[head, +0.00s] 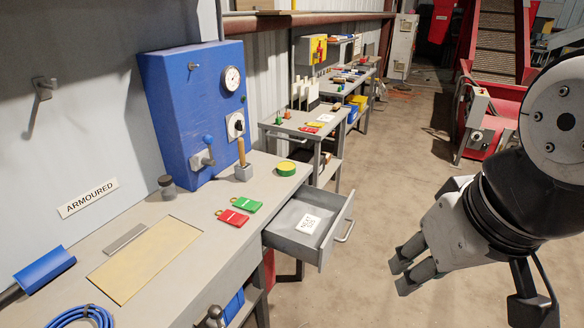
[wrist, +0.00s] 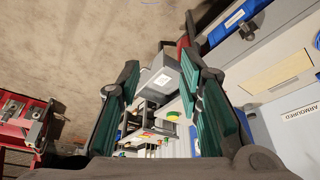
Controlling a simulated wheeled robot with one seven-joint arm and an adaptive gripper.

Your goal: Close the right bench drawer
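The right bench drawer (head: 299,241) is pulled out from the front of the grey workbench (head: 185,258). It has a bar handle (head: 345,231) on its front and a white label card (head: 308,224) lying inside. My gripper (head: 405,268) is in the air to the right of the drawer, apart from it, with its fingers pointing left and down. In the wrist view the green-padded fingers (wrist: 165,95) stand wide apart with nothing between them. The drawer (wrist: 165,72) shows beyond the fingertips in that view.
On the bench top lie a green tag (head: 246,204), a red tag (head: 232,217), a green-yellow tape roll (head: 286,168) and a blue cable coil (head: 82,317). A blue box with a gauge (head: 195,110) stands at the back. The floor (head: 395,150) right of the drawer is clear.

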